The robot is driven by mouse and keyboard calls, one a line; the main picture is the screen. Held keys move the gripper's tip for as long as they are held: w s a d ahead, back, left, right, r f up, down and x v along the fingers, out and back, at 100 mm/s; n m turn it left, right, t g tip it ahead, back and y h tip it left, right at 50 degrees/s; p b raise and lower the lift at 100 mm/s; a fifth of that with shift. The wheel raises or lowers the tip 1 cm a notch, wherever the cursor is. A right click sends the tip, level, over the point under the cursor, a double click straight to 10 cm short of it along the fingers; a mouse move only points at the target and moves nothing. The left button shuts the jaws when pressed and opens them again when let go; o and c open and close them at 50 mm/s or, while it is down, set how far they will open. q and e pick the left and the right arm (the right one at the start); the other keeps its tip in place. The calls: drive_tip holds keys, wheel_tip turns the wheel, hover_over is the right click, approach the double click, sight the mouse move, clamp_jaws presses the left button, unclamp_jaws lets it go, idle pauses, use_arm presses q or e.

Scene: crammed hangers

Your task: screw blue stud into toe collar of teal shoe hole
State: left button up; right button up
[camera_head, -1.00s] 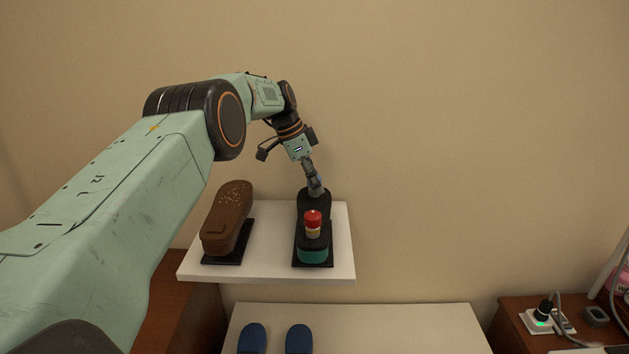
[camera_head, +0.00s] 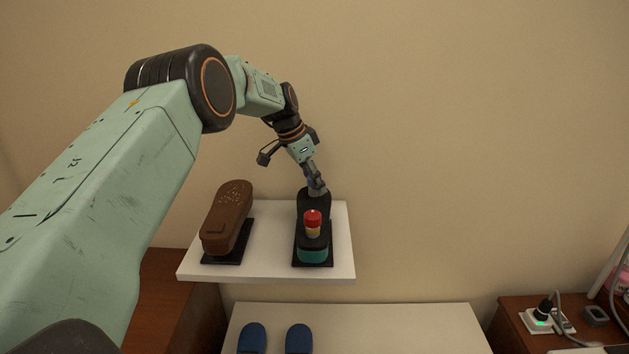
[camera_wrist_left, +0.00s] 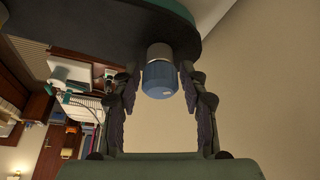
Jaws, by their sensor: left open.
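The teal shoe (camera_head: 313,254), dark on top with a teal band, lies on the right part of a white shelf. In the left wrist view its dark surface (camera_wrist_left: 90,35) crosses the top. The blue stud (camera_wrist_left: 159,80) stands out from a pale collar (camera_wrist_left: 159,51) on the shoe; how deep it sits I cannot tell. My left gripper (camera_head: 318,188) is at the shoe's far end. In the wrist view its open fingers (camera_wrist_left: 160,88) stand either side of the blue stud, with narrow gaps. My right gripper is not in view.
The white shelf (camera_head: 270,271) also holds a brown shoe (camera_head: 228,220) to the left. Blue slippers (camera_head: 299,339) lie on a lower white surface (camera_head: 390,325). A wall is close behind.

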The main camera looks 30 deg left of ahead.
use_arm(q)
drive_tip(key=n+y, duration=0.1)
drive_tip(key=n, duration=0.3)
drive_tip(key=shift+y, duration=0.3)
drive_tip(key=c, duration=0.6)
drive_tip(key=m+h, duration=0.1)
drive_tip(key=m, duration=0.2)
drive_tip(key=shift+m+h, duration=0.3)
drive_tip(key=shift+m, duration=0.1)
drive_tip(key=shift+f+m+g+h, duration=0.1)
drive_tip(key=shift+m+g+h, duration=0.35)
drive_tip(key=shift+m, duration=1.15)
drive_tip(key=o, duration=0.6)
